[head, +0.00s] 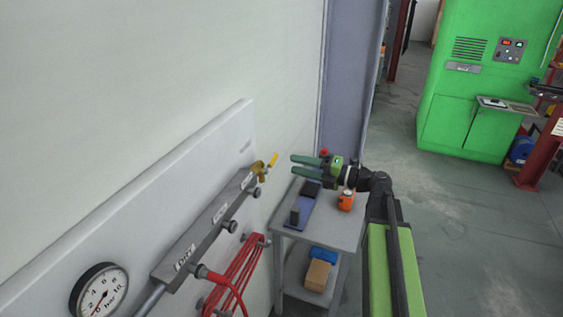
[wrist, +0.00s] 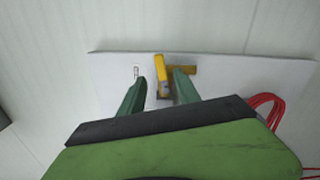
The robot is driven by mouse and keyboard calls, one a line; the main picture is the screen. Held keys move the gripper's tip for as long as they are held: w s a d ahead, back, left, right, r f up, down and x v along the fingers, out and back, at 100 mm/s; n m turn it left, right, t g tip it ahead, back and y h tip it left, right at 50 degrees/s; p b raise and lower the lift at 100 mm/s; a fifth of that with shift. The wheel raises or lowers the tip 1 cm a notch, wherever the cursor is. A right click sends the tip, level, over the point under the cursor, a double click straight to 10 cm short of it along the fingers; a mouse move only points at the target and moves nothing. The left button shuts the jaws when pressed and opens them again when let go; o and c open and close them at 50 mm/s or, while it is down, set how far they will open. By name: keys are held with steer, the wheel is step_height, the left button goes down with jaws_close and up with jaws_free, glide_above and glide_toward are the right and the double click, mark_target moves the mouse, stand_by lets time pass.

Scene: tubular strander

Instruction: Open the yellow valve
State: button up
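The yellow valve (head: 260,171) sits at the far end of a grey pipe manifold on the wall panel, with its yellow handle (head: 273,160) sticking out. My gripper (head: 293,163) is open and empty, its two green fingers pointing at the valve from the right with a gap between. In the wrist view the yellow handle (wrist: 160,68) shows between the fingertips of my gripper (wrist: 158,84), closer to the right finger. Another yellow part of the valve (wrist: 190,70) extends to the right, partly hidden behind the right finger.
A pressure gauge (head: 99,291) and coiled red hoses (head: 238,270) are on the wall side. A grey cart (head: 335,232) stands below my gripper, with an orange item (head: 346,200) on top. A green cabinet (head: 470,120) stands at right; the floor before it is clear.

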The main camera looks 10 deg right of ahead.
steer(key=v, duration=0.8)
steer(key=shift+s+d, duration=0.25)
steer(key=shift+d, duration=0.05)
